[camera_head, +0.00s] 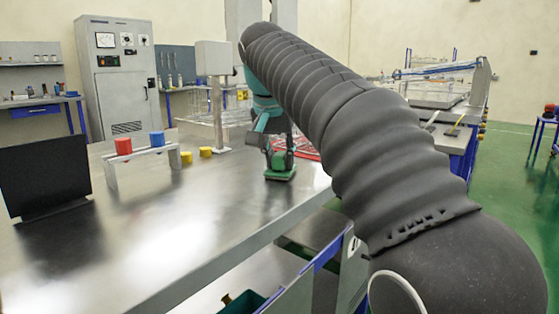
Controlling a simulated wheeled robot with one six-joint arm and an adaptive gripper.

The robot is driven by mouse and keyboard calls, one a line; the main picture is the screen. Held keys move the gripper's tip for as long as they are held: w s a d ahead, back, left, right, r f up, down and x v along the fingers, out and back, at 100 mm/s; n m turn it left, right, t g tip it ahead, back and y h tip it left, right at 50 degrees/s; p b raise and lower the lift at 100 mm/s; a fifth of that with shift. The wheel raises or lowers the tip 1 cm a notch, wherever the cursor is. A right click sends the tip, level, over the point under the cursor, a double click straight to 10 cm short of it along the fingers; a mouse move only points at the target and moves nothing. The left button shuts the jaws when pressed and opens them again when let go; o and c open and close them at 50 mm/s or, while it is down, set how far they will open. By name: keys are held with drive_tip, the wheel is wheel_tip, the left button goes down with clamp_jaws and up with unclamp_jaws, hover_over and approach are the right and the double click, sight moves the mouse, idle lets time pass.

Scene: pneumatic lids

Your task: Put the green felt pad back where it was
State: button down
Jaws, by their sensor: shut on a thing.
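The green felt pad (281,175) is a small flat green piece at the right part of the steel table, directly under my gripper (279,161). My gripper points down and is shut on the pad, with another green part showing between its fingers. The pad is at or just above the table top; I cannot tell if it touches. The fingertips are small and partly hidden in this view.
A small metal stand (142,157) bears a red cylinder (123,146) and a blue cylinder (157,138). Yellow pieces (187,157) lie beside it. A red tray (308,150) is behind my gripper. A black panel (45,175) stands at left. The table's front middle is clear.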

drive_tip(key=shift+f, duration=0.1)
drive_tip(key=c, duration=0.9)
unclamp_jaws()
drive_tip(key=p+v, duration=0.3)
drive_tip(key=v, duration=0.9)
